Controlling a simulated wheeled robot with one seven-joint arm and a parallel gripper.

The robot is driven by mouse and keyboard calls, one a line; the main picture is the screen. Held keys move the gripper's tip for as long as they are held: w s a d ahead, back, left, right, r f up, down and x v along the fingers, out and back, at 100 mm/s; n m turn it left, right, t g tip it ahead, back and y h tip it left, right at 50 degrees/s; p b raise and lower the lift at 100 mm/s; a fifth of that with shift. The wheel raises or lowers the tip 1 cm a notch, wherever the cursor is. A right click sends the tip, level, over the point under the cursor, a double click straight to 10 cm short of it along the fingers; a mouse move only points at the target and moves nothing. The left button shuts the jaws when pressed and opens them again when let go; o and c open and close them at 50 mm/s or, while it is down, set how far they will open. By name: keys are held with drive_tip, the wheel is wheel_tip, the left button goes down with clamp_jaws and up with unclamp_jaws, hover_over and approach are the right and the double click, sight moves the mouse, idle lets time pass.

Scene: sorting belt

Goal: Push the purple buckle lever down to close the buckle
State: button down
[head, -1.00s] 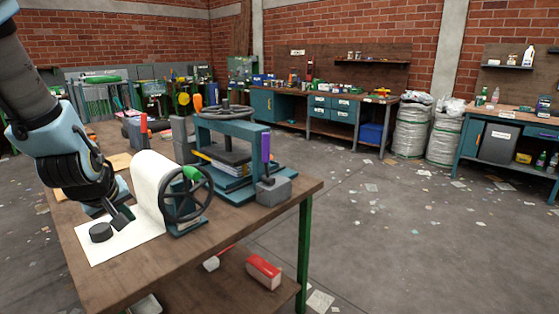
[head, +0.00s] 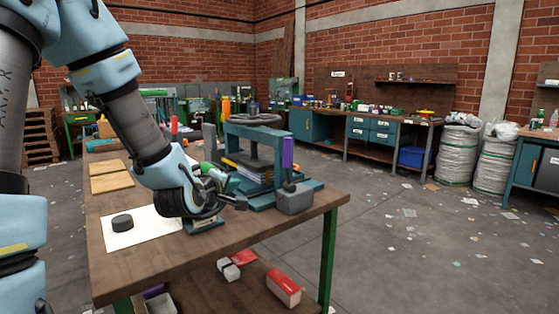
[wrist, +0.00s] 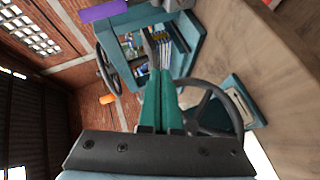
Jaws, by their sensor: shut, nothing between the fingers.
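The purple buckle lever (head: 288,153) stands upright above a grey block (head: 294,198) at the right front corner of the teal press. It also shows in the wrist view (wrist: 102,11), at the top edge and cut off. My gripper (head: 242,202) is left of the grey block, pointing right, and apart from the lever. In the wrist view my gripper's green fingers (wrist: 148,42) are together with nothing between them. My wrist hides part of the press base and most of the handwheel machine in the head view.
The teal press (head: 252,131) with a dark handwheel holds a stack of flat sheets. A spoked handwheel (wrist: 239,115) is close beside my fingers in the wrist view. A black disc (head: 122,222) lies on white paper (head: 140,235). The table's right edge is close to the grey block.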

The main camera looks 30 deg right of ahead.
sight(288, 163)
drive_tip(key=s+d+r+n+t+h, duration=0.1)
drive_tip(key=d+r+n+h, duration=0.1)
drive_tip(key=d+r, duration=0.2)
drive_tip(key=shift+s+d+r+n+t+h, duration=0.15)
drive_tip(key=shift+d+r+n+t+h, duration=0.15)
drive_tip(key=shift+n, duration=0.1)
drive_tip(key=s+d+p+x, duration=0.2)
drive_tip(key=p+x, duration=0.1)
drive_tip(key=x, duration=0.9)
drive_tip(key=shift+w+d, duration=0.25)
